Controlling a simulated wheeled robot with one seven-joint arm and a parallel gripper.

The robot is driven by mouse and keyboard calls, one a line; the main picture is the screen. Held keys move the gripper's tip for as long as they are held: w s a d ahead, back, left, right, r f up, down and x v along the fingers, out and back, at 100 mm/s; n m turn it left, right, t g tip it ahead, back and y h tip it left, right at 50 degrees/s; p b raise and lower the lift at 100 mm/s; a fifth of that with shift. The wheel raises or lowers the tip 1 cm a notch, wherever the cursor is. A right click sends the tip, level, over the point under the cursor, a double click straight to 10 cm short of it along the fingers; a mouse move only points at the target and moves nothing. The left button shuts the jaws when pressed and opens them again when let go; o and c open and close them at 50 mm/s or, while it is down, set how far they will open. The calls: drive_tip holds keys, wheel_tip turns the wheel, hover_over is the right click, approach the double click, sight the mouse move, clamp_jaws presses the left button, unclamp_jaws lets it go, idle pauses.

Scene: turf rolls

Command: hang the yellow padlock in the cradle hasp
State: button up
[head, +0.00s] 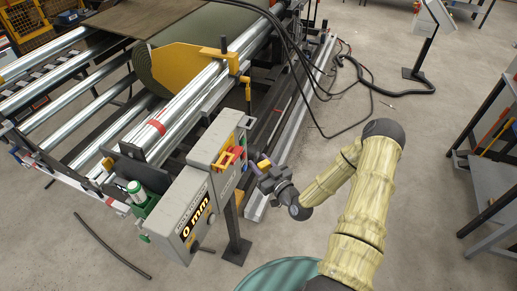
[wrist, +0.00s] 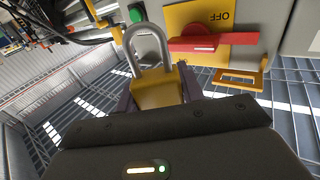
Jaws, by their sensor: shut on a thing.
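The yellow padlock (wrist: 157,90) is in my gripper (wrist: 158,97), its grey shackle standing up towards the grey control box in the wrist view. My gripper is shut on the padlock's body. A red switch handle (wrist: 212,42) sits on a yellow plate marked OFF. The yellow cradle hasp (wrist: 240,77) sticks out below and to the right of the handle. The padlock is left of the hasp and apart from it. In the head view my gripper (head: 262,170) is just right of the box's yellow and red switch (head: 231,158); the padlock is too small to make out there.
The grey box with a 0 mm display (head: 188,220) stands left of my gripper, with a green container (head: 140,195) beside it. A roller machine with a turf roll (head: 165,70) fills the upper left. A green button (wrist: 137,13) is near the shackle.

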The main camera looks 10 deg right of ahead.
drive_tip(key=s+f+m+h, duration=0.4)
drive_tip(key=s+f+h, duration=0.1)
drive_tip(key=f, duration=0.6)
drive_tip(key=shift+s+a+t+h, duration=0.35)
drive_tip(key=shift+t+h, duration=0.05)
drive_tip(key=shift+h, duration=0.4)
drive_tip(key=shift+f, duration=0.1)
